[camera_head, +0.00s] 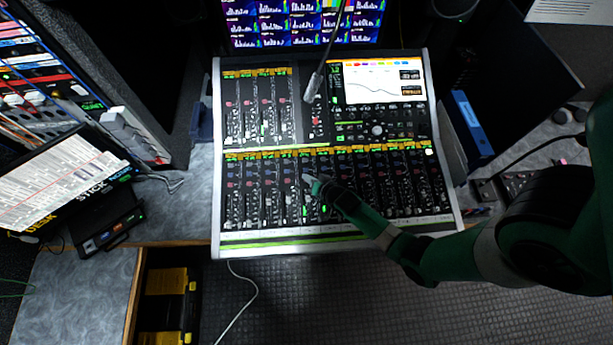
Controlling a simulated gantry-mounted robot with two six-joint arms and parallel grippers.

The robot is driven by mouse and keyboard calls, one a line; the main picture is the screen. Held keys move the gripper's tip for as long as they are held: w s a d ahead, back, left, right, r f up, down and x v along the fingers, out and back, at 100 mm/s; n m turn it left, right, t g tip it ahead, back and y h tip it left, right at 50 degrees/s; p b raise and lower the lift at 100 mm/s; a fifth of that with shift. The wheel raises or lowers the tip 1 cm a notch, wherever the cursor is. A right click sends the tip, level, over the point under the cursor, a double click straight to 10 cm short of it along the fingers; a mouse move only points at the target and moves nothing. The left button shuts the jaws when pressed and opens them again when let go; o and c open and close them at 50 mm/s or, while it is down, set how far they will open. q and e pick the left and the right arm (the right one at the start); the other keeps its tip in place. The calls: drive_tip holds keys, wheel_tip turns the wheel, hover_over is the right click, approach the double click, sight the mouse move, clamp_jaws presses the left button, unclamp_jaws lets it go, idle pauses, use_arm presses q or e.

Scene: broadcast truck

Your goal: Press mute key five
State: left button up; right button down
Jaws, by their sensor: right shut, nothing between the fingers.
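The mixing console (290,237) stands in the middle of the head view, with a lower bank of several channel strips and a shorter upper bank at the left. Small mute keys lie along the strips, but they are too small to read or number. My right gripper (309,181) is shut and empty. Its arm comes in from the right, and its tip is over the left-middle part of the lower bank, near the upper part of those strips. Whether it touches a key I cannot tell. The gripper and forearm hide part of the middle strips. My left gripper is not in view.
A gooseneck microphone (313,88) hangs over the console's upper part. A lit screen (383,81) sits at its upper right. A blue binder (472,124) stands at the right. Racks and a printed sheet (58,178) are at the left.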

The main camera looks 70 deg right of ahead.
idle(0.3)
drive_tip(key=shift+f+b, duration=0.4)
drive_tip(key=shift+b, duration=0.1)
drive_tip(key=shift+d+f+b, duration=0.1)
drive_tip(key=shift+f+b, duration=0.35)
drive_tip(key=shift+f, duration=0.05)
idle(0.4)
drive_tip(key=shift+r+p, duration=0.85)
drive_tip(key=shift+r, duration=0.1)
drive_tip(key=r+p, duration=0.1)
drive_tip(key=r, duration=0.1)
drive_tip(key=r+p, duration=0.2)
drive_tip(key=a+r+p, duration=0.1)
drive_tip(key=r+p, duration=0.1)
drive_tip(key=shift+s, duration=0.2)
